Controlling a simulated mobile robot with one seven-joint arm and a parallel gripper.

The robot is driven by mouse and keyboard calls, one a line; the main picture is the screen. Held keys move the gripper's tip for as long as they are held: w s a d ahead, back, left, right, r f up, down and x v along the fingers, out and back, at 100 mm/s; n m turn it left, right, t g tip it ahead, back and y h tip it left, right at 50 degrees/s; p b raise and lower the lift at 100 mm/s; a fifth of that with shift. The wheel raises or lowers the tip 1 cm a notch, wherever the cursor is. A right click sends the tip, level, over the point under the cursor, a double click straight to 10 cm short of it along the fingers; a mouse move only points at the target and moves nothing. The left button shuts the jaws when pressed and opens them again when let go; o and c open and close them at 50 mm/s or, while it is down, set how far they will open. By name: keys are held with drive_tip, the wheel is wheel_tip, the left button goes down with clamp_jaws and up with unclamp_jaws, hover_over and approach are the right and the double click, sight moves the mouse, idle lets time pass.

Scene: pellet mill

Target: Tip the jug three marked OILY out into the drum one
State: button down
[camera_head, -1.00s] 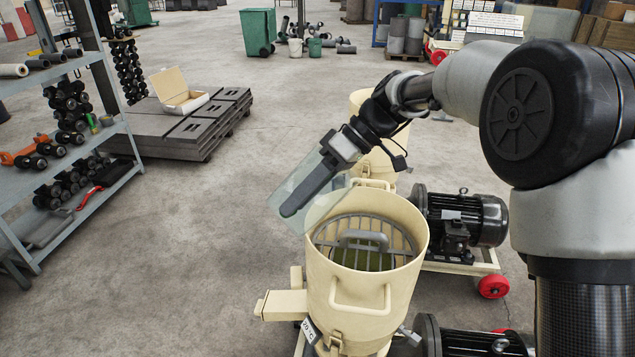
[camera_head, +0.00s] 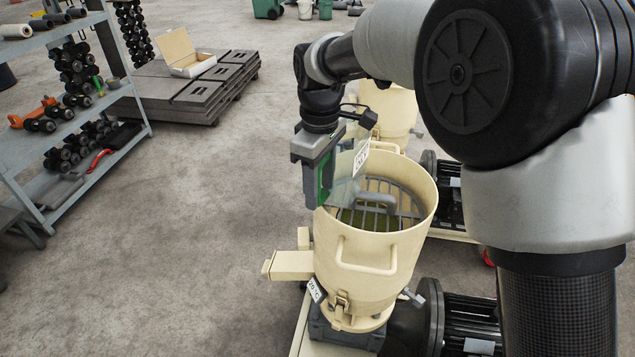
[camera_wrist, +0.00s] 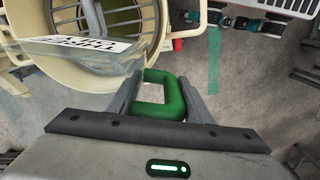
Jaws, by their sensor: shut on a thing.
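My gripper (camera_head: 318,178) points down at the left rim of the near cream drum (camera_head: 365,285). It is shut on the green handle (camera_wrist: 178,97) of a clear jug (camera_head: 343,178). The jug is right of the fingers, over the drum's open top. Its white label (camera_wrist: 85,45) shows in the wrist view, but the lettering is turned and I cannot read it surely. The jug's exact tilt and contents are hard to tell. The drum has a bar grate (camera_head: 385,190) with green matter below it. A second cream drum (camera_head: 390,108) stands behind.
A dark motor (camera_head: 465,318) is at the drum's foot on the right. A shelf rack (camera_head: 130,108) with rollers stands at the left. An open box (camera_head: 188,60) sits on grey stacked slabs (camera_head: 170,95). The floor left of the drum is clear.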

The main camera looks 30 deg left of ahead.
sight(320, 167)
drive_tip(key=shift+r, duration=0.1)
wheel_tip(320, 167, up, 5)
drive_tip(key=p, duration=0.4)
